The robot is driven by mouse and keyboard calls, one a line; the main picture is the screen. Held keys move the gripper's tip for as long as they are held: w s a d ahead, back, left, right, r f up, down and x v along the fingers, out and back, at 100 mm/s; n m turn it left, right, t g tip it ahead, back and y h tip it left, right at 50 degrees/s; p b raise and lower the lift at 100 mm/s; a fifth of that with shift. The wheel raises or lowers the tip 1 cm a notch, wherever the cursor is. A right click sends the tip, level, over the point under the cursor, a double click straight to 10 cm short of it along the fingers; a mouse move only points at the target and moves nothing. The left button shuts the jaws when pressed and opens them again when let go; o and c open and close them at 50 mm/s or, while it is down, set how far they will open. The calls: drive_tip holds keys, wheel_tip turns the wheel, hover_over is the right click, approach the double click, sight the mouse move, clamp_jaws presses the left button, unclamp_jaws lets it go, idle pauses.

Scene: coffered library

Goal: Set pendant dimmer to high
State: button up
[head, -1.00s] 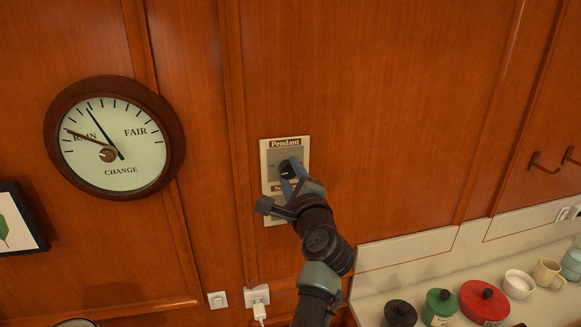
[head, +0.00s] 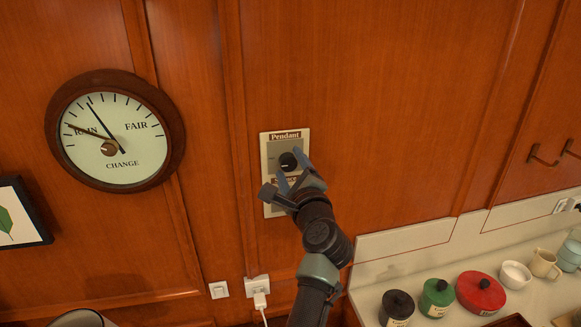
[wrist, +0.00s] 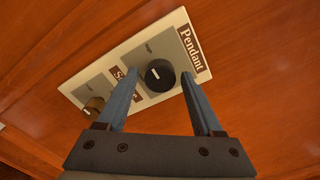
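The pendant dimmer is a round black knob (head: 288,161) with a pale pointer mark, on a grey plate under a "Pendant" label (head: 285,136). In the wrist view the knob (wrist: 160,75) shows its mark on the near face; the small lettering on the plate is too blurred to read surely. My gripper (head: 290,168) is open in front of the panel. In the wrist view my gripper's blue fingers (wrist: 161,72) stand apart, one on each side of the knob, with visible gaps. I cannot tell how far the tips are from the wall.
A barometer (head: 115,130) hangs to the left. A counter with pots (head: 481,292) and cups lies at lower right.

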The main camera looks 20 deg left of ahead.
drive_tip(key=shift+o, duration=0.3)
drive_tip(key=b+v, duration=0.4)
drive_tip(key=v, duration=0.9)
drive_tip(key=s+d+r+n+t+h+b, duration=0.45)
drive_tip(key=d+r+n, duration=0.35)
drive_tip(key=r, duration=0.3)
drive_tip(key=s+d+r+n+t+h+b, duration=0.1)
drive_tip(key=s+d+r+n+t+h, duration=0.1)
drive_tip(key=s+d+r+n+t, duration=0.1)
drive_tip(key=s+d+r+n+t+h+b, duration=0.1)
drive_tip(key=s+d+r+n+t+h, duration=0.2)
drive_tip(key=s+r+n+t, duration=0.2)
drive_tip(key=s+r+n, duration=0.2)
drive_tip(key=s+r, duration=0.2)
drive_tip(key=s, duration=0.2)
drive_tip(key=shift+s+r, duration=0.25)
drive_tip(key=shift+r, duration=0.05)
